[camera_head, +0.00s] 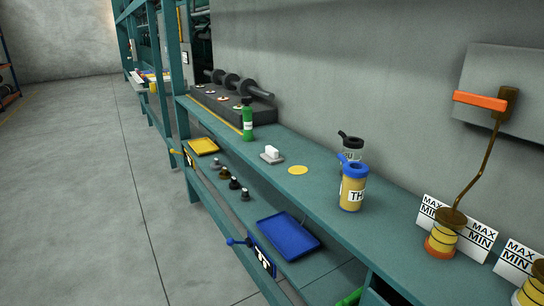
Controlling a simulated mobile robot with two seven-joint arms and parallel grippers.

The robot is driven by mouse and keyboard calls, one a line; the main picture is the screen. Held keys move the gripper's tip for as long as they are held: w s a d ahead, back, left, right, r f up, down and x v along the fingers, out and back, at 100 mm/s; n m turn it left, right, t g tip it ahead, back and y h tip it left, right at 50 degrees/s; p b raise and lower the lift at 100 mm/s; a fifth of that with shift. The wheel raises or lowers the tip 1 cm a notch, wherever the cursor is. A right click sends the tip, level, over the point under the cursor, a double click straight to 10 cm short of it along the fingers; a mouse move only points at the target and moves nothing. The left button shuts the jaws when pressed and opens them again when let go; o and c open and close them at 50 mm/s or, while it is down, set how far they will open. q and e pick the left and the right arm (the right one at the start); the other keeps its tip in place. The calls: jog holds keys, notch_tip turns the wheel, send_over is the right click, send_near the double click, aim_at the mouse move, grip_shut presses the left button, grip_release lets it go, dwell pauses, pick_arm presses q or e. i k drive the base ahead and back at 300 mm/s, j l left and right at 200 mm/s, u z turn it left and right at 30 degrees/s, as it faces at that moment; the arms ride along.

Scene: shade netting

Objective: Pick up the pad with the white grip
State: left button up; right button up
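The pad with the white grip (272,154) lies on the upper shelf of the teal workbench. It is a small grey plate with a white block standing on top. It sits between the green bottle and the flat yellow disc, apart from both. Neither of my grippers shows in the head view.
The teal bench (330,230) runs along the wall. On it stand a green bottle (247,120), a yellow disc (298,170), a blue-lidded container (353,188), a dark-lidded container (350,147) and a brown lever (475,165). Below are a blue tray (288,237) and yellow tray (203,146). Floor at left is clear.

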aim_at(271, 155)
jog(key=i+j, duration=0.8)
jog(key=i+j+z, duration=0.15)
jog(key=z, duration=0.15)
jog(key=i+j+z, duration=0.15)
jog(key=j+z, duration=0.15)
jog(key=j, duration=0.1)
